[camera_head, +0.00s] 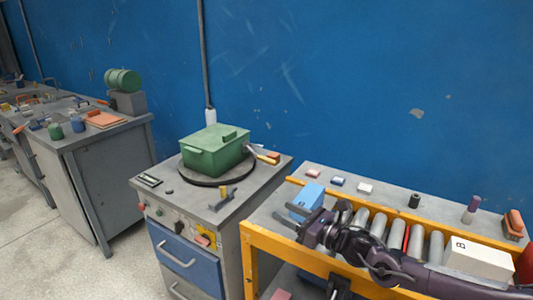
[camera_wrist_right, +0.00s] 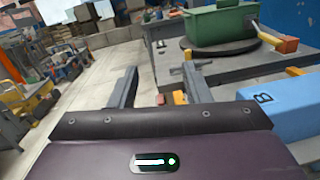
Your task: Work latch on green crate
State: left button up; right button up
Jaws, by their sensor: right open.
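The green crate (camera_head: 214,149) sits with its lid down on a dark round turntable (camera_head: 207,178) on the grey cabinet top. It also shows in the right wrist view (camera_wrist_right: 222,27), ahead and to the right. A lever with an orange end (camera_head: 268,157) sticks out at the crate's right side. My right gripper (camera_head: 282,223) is open and empty, over the left end of the roller bench, to the right of and apart from the crate. In the right wrist view its two fingers (camera_wrist_right: 157,88) stand apart. My left gripper is not in view.
A blue box (camera_head: 307,198) stands close beside my right gripper. The yellow-framed roller bench (camera_head: 262,236) holds rollers, a white box (camera_head: 480,260) and small blocks. A T-shaped handle (camera_head: 222,199) stands at the cabinet top's front. Open floor (camera_head: 50,235) lies at left.

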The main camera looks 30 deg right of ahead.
aim_at(269, 161)
jog(key=i+l, duration=1.05)
jog(key=i, duration=0.2)
